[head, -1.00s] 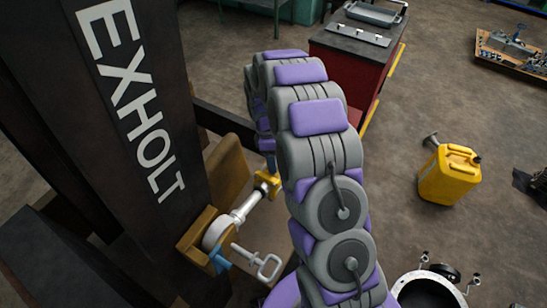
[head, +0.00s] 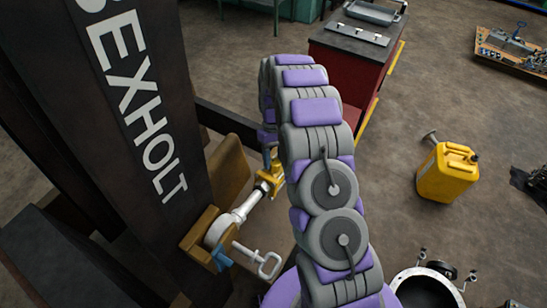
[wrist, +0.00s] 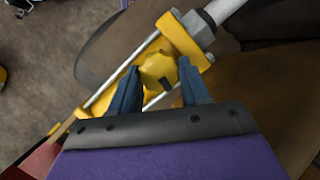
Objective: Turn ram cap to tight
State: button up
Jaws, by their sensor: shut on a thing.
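The ram is a cylinder with a white rod (head: 240,211) and a yellow end. In the wrist view its yellow end block (wrist: 184,35), rods and pale rod run diagonally to the upper right. The ram cap (wrist: 152,72), a yellow lobed knob with a dark mark, sits between the two blue fingers of my gripper (wrist: 158,66). The gripper is shut on the cap, one finger on each side. In the head view my arm partly hides the yellow end (head: 266,185), and the grip itself is hard to see there.
The dark EXHOLT mast (head: 140,110) rises at the left. A brown bracket (head: 205,235) holds the rod's near end, with a T-handled pin (head: 262,264) beside it. A red cabinet (head: 345,75) and yellow jerrycan (head: 447,175) stand right of my arm, with open floor around them.

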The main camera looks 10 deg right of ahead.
jog(key=m, duration=0.2)
jog(key=m+y+p, duration=0.1)
jog(key=m, duration=0.1)
jog(key=shift+w+d+m, duration=0.1)
jog(key=shift+d+m, duration=0.05)
jog(key=shift+m, duration=0.15)
jog(key=m+y+p, duration=0.1)
jog(key=m, duration=0.3)
jog(key=shift+d+p, duration=0.1)
jog(key=shift+p, duration=0.2)
jog(key=m+y+p, duration=0.1)
jog(key=m+p, duration=0.1)
jog(key=m, duration=0.2)
jog(key=shift+d+m+t, duration=0.1)
jog(key=shift+m+t, duration=0.2)
jog(key=shift+t, duration=0.1)
jog(key=shift+s+d+m+t+y+p, duration=0.1)
jog(key=shift+s+m+t+y+p, duration=0.15)
jog(key=shift+m+p, duration=0.6)
jog(key=shift+m+t+y+p, duration=0.15)
jog(key=shift+m+y+p, duration=0.3)
jog(key=shift+m, duration=0.7)
jog(key=shift+f, duration=0.1)
jog(key=o, duration=1.1)
jog(key=shift+c, duration=0.2)
jog(key=shift+w, duration=0.1)
